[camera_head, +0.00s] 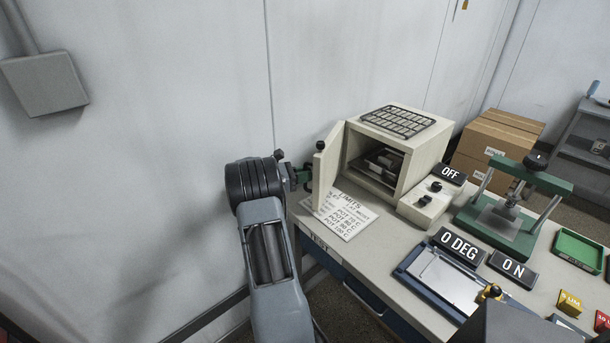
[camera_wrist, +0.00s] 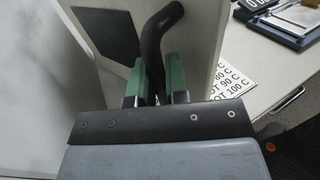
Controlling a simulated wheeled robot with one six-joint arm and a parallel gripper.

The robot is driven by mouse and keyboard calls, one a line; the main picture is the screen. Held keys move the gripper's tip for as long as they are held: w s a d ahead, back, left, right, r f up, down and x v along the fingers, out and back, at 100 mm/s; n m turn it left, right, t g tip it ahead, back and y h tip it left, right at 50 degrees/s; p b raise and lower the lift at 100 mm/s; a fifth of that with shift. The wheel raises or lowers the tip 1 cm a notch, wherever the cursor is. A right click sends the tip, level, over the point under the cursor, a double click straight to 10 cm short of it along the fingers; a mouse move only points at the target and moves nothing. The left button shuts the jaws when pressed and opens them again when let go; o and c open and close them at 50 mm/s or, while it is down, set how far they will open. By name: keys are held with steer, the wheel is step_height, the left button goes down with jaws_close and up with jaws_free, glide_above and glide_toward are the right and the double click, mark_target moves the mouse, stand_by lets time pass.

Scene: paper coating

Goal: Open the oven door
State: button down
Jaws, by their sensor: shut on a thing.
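The beige oven (camera_head: 425,140) stands on the table with a black wire rack on top. Its door (camera_head: 328,165) is swung open toward the left, and dark items show inside the chamber. My gripper (camera_head: 303,176) is at the outer side of the door. In the wrist view, the green fingers of my gripper (camera_wrist: 156,78) are shut on the black curved door handle (camera_wrist: 152,45). The door panel (camera_wrist: 205,50) fills much of that view behind the handle. The handle is mostly hidden in the head view.
A LIMITS sheet (camera_head: 345,217) lies on the table below the door. A control box (camera_head: 425,203) with an OFF sign (camera_head: 452,174) is right of the oven. A green press (camera_head: 505,215) and cardboard boxes (camera_head: 497,142) stand farther right. The wall is close on the left.

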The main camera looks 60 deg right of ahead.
steer(key=shift+r, duration=0.1)
steer(key=c, duration=1.1)
jaws_free()
steer(key=shift+c, duration=0.2)
steer(key=shift+w, duration=0.1)
steer(key=b+v, duration=0.1)
steer(key=v, duration=0.6)
steer(key=shift+w+a, duration=0.1)
steer(key=shift+a, duration=0.05)
steer(key=shift+c, duration=0.5)
